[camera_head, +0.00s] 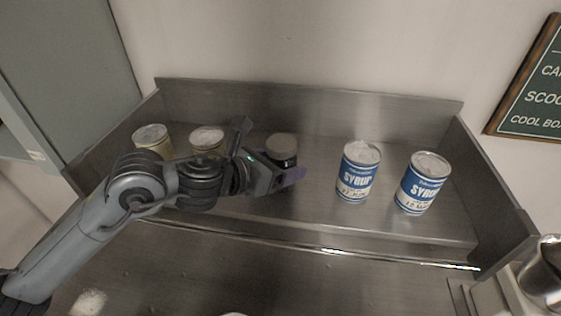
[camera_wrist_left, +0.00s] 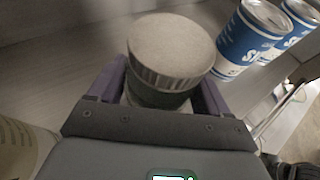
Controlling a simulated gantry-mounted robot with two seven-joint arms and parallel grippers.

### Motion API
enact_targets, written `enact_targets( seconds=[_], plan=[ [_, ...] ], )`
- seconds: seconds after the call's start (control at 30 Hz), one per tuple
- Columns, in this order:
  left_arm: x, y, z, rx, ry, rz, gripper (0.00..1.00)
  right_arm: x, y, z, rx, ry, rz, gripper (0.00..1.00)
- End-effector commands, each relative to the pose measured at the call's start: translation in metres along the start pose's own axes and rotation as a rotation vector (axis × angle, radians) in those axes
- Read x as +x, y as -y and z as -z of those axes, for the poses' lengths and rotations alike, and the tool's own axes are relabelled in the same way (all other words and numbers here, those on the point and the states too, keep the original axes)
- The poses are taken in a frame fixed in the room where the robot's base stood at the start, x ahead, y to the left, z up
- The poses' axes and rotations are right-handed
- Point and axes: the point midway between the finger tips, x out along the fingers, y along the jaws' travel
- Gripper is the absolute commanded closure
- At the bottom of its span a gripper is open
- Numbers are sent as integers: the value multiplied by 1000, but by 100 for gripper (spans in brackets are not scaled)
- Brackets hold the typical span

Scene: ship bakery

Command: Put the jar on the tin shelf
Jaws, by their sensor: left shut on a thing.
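The jar (camera_head: 282,147) has a wide grey lid and a dark body. It is over the metal tin shelf (camera_head: 315,218), between two cream tins on the left and two blue syrup tins on the right. My left gripper (camera_head: 290,172) is shut on the jar; in the left wrist view the jar (camera_wrist_left: 168,60) stands between its two purple fingers. The jar looks upright. Its base is hidden by the gripper, so I cannot tell whether it touches the shelf. My right gripper is not in view.
Blue syrup tins (camera_head: 358,172) (camera_head: 422,183) stand right of the jar, with a gap between. Cream tins (camera_head: 152,139) (camera_head: 207,139) stand left, partly behind my arm. The shelf has a back wall, side walls and a front rail (camera_head: 330,250).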

Motion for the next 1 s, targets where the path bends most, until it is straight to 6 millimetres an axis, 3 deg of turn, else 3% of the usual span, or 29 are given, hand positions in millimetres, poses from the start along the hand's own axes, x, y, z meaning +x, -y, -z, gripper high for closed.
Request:
enact_targets(
  seconds=[0.23, 0.27, 0.4, 0.77, 1.0],
  plan=[
    [1, 0, 2, 0, 3, 0, 72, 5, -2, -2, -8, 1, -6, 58],
    [1, 0, 3, 0, 0, 0, 19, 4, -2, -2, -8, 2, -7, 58],
    [1, 0, 2, 0, -1, 0, 0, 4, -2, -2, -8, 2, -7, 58],
    [-2, 0, -2, 0, 0, 0, 0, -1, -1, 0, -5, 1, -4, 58],
    [-36, 0, 2, 3, 1, -2, 0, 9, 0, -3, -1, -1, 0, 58]
  ],
)
